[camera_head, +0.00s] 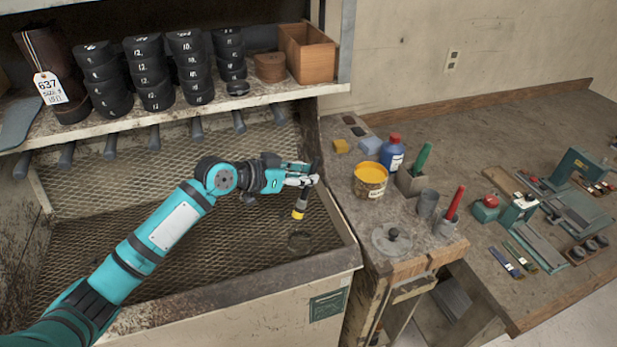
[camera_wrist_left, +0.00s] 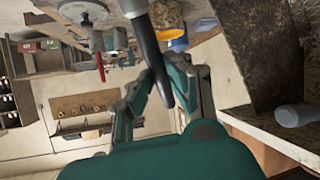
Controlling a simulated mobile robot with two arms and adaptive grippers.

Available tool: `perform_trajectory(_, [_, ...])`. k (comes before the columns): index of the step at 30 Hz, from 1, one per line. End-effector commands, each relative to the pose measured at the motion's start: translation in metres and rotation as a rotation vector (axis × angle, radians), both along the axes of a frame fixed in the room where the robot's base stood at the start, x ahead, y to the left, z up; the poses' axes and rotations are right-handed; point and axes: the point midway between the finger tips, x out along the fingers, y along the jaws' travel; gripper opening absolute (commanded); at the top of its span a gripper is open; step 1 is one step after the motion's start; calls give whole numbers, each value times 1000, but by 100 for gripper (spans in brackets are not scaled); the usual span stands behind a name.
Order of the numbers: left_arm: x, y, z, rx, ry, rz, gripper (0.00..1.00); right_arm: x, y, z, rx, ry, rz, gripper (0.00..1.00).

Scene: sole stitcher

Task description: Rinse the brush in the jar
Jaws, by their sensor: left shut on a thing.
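My left gripper (camera_head: 303,180) is shut on the brush (camera_head: 299,212), over the mesh-floored bench box. The brush hangs nearly upright, slightly tilted, with its yellow-banded end down and its dark handle above the fingers. In the left wrist view, the dark handle (camera_wrist_left: 150,55) passes between the fingers (camera_wrist_left: 160,88). A small, see-through jar (camera_head: 300,242) stands on the mesh just below the brush end. The brush end appears above the jar, apart from it. The jar's contents cannot be made out. My right gripper is not in view.
A yellow-topped can (camera_head: 370,181), a blue bottle (camera_head: 392,153) and a lid with a knob (camera_head: 391,240) stand on the bench to the right. The box's front rim (camera_head: 225,294) lies nearer. A shelf (camera_head: 200,112) with black stacks overhangs the back.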

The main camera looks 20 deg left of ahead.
Motion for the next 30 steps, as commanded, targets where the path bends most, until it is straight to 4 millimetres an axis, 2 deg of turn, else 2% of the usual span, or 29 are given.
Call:
perform_trajectory(1, [0, 0, -8, -1, 1, 0, 0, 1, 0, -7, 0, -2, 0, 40])
perform_trajectory(15, [0, -1, -55, 0, 1, -1, 0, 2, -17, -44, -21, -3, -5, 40])
perform_trajectory(30, [0, -1, -99, 0, 1, -1, 0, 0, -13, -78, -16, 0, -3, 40])
